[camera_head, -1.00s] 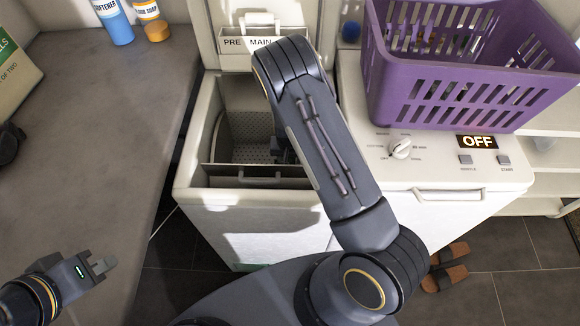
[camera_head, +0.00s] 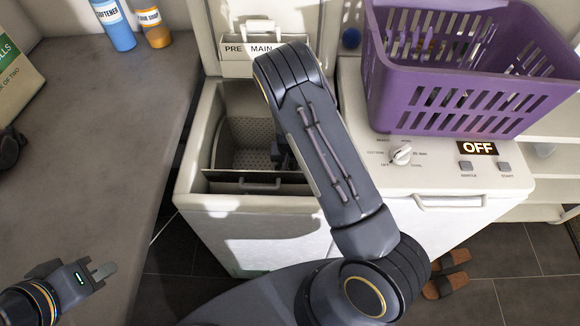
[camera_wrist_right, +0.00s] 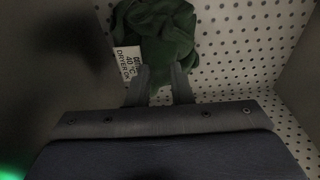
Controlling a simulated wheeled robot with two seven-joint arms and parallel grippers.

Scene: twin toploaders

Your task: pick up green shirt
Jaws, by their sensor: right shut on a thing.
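The green shirt (camera_wrist_right: 165,30) is a crumpled dark green cloth with a white care label (camera_wrist_right: 128,65), seen in the right wrist view against a perforated drum wall. My right gripper (camera_wrist_right: 158,80) is at its lower edge, with the fingers shut on the cloth. In the head view my right arm reaches down into the open left toploader (camera_head: 190,165), and its gripper is mostly hidden by the arm and the tub. The shirt cannot be seen in the head view. My left gripper (camera_head: 104,270) is over the counter at the lower left, apart from everything; its finger gap is unclear.
A purple basket (camera_head: 450,95) stands on the closed right toploader (camera_head: 440,180), beside my right arm. The raised lid with a dispenser drawer (camera_head: 250,67) is behind the opening. Bottles (camera_head: 118,28) stand on the grey counter (camera_head: 95,130). Brown slippers (camera_head: 445,285) lie on the floor.

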